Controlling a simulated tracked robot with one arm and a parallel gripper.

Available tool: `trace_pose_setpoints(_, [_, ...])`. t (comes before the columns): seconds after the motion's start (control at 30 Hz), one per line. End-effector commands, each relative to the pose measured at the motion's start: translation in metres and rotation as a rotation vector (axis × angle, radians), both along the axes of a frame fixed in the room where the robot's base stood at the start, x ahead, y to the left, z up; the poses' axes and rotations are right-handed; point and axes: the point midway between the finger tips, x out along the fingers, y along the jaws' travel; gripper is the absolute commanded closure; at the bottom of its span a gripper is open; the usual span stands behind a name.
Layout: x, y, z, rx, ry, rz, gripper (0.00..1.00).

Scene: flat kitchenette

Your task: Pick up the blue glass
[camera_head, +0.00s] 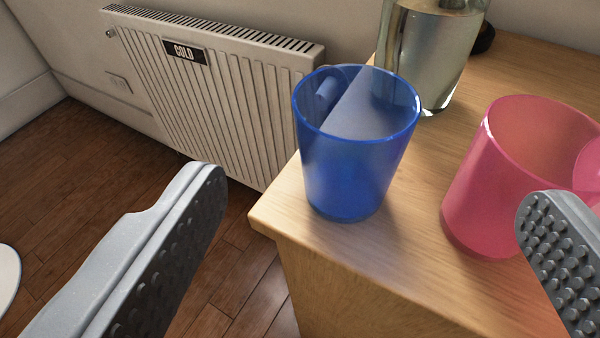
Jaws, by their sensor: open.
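The blue glass (352,165) stands upright near the corner of a wooden table top (425,240). It is see-through, and a handle-like shape shows through its far side. My gripper (370,215) is open, with one finger at the lower left and the other at the lower right. The blue glass is ahead of the gap between the fingers, and neither finger appears to touch it. The right finger overlaps the view of a pink cup.
The pink cup (500,180) stands to the right of the blue glass. A clear glass container (425,55) stands close behind it. A white radiator (215,90) marked "COLD" is on the wall at the left. Wooden floor (90,170) lies beyond the table's left edge.

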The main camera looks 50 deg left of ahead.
Motion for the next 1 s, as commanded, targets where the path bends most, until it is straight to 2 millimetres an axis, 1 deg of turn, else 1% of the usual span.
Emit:
trace_pose_setpoints(0.03, [0.003, 0.002, 0.003, -0.002, 0.002, 0.000, 0.16])
trace_pose_setpoints(0.13, [0.007, 0.005, 0.002, -0.001, 0.001, -0.001, 0.16])
trace_pose_setpoints(0.37, [0.018, 0.013, -0.005, -0.004, 0.001, 0.000, 0.16])
trace_pose_setpoints(0.5, [0.035, 0.025, -0.015, -0.002, 0.001, -0.001, 0.16])
trace_pose_setpoints(0.7, [0.054, 0.038, -0.021, -0.002, 0.000, -0.002, 0.16])
trace_pose_setpoints(0.8, [0.059, 0.042, -0.022, 0.000, -0.001, -0.002, 0.16])
trace_pose_setpoints(1.0, [0.064, 0.045, -0.024, -0.001, -0.001, -0.003, 0.16])
